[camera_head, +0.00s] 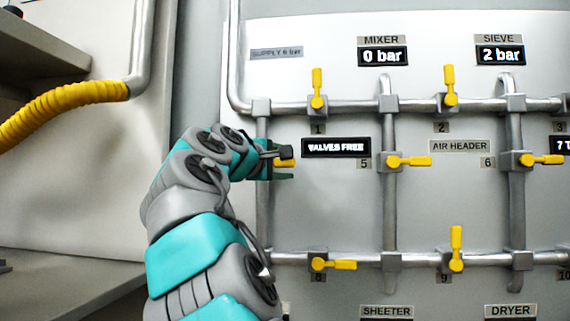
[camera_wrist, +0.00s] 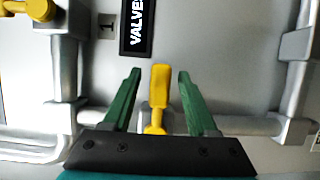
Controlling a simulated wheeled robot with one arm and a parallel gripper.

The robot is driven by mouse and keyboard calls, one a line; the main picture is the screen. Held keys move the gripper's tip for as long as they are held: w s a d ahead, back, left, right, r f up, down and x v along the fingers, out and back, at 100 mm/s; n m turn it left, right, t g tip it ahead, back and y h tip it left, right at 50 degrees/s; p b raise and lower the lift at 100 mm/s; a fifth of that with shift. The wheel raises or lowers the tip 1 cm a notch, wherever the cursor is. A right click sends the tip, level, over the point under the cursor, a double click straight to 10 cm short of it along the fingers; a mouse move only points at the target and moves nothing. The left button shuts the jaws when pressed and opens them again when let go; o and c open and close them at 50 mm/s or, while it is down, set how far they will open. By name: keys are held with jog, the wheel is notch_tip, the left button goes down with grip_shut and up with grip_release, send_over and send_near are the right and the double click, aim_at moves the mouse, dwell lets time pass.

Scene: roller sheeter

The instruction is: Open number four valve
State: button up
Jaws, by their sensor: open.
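A valve with a yellow handle (camera_head: 285,163) sits on the leftmost vertical pipe in the head view, mostly behind my gripper. Its number label is hidden; the valve to its right is labelled 5. In the wrist view the yellow handle (camera_wrist: 159,90) stands crosswise to its grey pipe (camera_wrist: 247,125); in the head view it points right. My gripper (camera_head: 284,164) is open at this valve. In the wrist view the two green fingers of my gripper (camera_wrist: 158,88) stand on either side of the handle, with a visible gap on each side.
Other yellow valves are near: valve 1 (camera_head: 317,90) above, valve 5 (camera_head: 405,161) to the right, valve 8 (camera_head: 330,264) below. A black "VALVES FREE" display (camera_head: 336,148) is just right of my gripper. A yellow hose (camera_head: 60,105) hangs at the left.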

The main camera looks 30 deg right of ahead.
grip_shut()
dwell(0.4)
dwell(1.0)
